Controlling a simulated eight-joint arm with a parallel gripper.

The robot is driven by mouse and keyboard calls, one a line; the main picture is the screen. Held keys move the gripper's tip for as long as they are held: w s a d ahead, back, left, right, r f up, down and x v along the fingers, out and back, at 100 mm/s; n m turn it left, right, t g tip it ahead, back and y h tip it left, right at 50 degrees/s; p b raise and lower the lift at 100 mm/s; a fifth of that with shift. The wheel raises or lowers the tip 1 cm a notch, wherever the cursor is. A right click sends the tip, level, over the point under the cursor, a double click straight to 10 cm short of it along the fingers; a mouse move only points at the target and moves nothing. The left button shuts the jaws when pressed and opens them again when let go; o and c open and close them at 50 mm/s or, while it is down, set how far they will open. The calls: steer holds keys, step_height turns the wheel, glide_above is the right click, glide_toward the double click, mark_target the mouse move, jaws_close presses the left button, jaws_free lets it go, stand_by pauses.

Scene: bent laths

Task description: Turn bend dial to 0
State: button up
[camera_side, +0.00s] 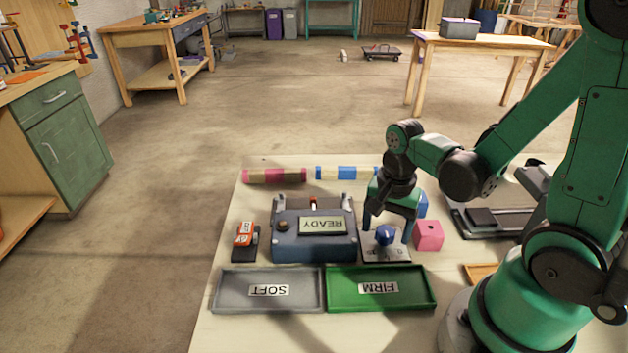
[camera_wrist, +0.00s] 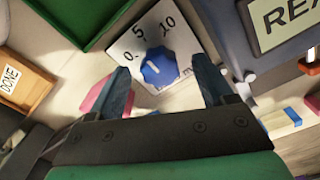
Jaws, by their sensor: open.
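The bend dial is a blue knob (camera_wrist: 158,66) on a pale plate (camera_wrist: 130,42) marked 0, 5 and 10 in the wrist view. A short white line shows on the knob; I cannot tell exactly which mark it points at. In the side view the knob (camera_side: 385,236) sits right of the blue-grey machine (camera_side: 313,248). My gripper (camera_side: 388,228) is above the plate, pointing down, with its blue fingers apart on either side of the knob. In the wrist view my gripper (camera_wrist: 163,74) shows a gap between its fingers and the knob, and nothing is held.
A pink block (camera_side: 428,235) stands close right of the dial, with a blue piece behind it. The machine's READY sign (camera_side: 323,224) is to the left. SOFT (camera_side: 269,306) and FIRM (camera_side: 381,305) trays lie in front. Striped laths (camera_side: 275,176) lie behind.

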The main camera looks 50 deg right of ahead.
steer(key=shift+f, duration=0.1)
jaws_close()
stand_by(0.4)
steer(key=n, duration=0.5)
steer(key=shift+n, duration=2.4)
jaws_free()
